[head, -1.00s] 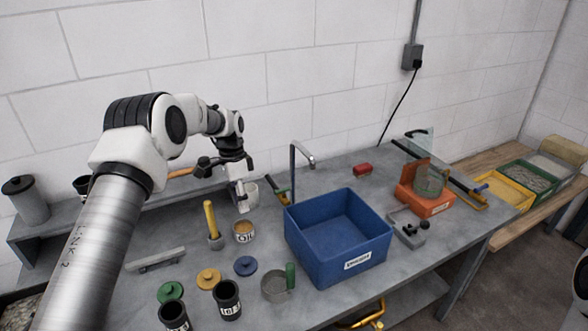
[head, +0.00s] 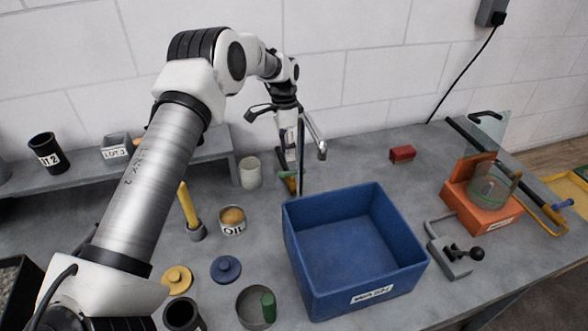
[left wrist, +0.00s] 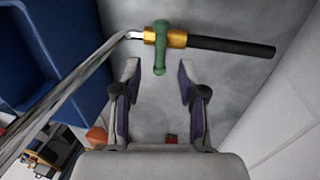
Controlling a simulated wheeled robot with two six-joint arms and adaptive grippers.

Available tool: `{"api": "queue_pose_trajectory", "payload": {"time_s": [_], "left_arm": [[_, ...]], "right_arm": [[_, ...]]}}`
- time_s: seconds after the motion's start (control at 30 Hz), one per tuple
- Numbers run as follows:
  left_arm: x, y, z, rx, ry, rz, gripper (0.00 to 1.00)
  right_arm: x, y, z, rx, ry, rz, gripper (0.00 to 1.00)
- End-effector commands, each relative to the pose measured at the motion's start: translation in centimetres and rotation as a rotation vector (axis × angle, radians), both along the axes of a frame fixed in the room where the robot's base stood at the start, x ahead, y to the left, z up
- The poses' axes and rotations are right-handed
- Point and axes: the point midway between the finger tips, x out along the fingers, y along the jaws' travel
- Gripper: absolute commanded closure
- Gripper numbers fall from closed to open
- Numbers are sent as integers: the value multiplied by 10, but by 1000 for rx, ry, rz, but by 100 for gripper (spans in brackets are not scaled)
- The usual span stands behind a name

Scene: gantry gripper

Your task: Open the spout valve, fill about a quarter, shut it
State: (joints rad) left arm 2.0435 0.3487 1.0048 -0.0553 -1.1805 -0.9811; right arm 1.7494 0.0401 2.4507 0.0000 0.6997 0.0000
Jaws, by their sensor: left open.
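The curved metal spout (head: 320,143) rises behind the blue bin (head: 368,285), its mouth hanging toward it. Its valve shows in the left wrist view as a green handle (left wrist: 161,47) across a brass body (left wrist: 178,37), with a black pipe (left wrist: 230,46) to one side. In the head view the green handle (head: 289,183) is partly hidden by the spout and fingers. My left gripper (left wrist: 159,75) is open, pointing down at the valve, its fingers either side of the handle's near end. Contact is not visible. My right gripper is out of view.
A white cup (head: 249,172) and an oil tin (head: 232,220) stand left of the valve. A mug (head: 256,308) with a green handle, a blue lid (head: 226,269) and a yellow lid (head: 177,280) lie in front. An orange block (head: 480,205) and clamp (head: 450,258) sit right.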

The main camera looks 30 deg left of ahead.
Motion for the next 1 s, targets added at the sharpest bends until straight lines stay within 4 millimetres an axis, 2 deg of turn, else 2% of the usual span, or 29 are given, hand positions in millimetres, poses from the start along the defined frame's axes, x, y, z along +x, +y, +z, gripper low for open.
{"api": "queue_pose_trajectory", "payload": {"time_s": [0.13, 0.33, 0.43, 0.63, 0.67, 0.7, 0.77, 1.0], "left_arm": [[-5, -5, -22, 0, 7, 0, 59], [-8, -10, -56, 0, 4, -1, 59], [-9, -11, -65, 0, 2, -1, 59], [-9, -11, -67, 1, 1, -1, 59], [-9, -11, -67, 1, 1, -1, 62], [-9, -11, -67, 1, 1, -1, 76], [-9, -11, -67, 1, 1, 0, 98], [-9, -11, -67, 0, 2, 1, 100]], "right_arm": [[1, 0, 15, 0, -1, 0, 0], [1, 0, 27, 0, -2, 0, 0], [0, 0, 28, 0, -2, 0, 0], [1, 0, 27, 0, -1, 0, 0], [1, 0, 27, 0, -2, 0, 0], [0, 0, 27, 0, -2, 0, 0], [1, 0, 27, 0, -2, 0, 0], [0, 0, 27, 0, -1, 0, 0]]}}
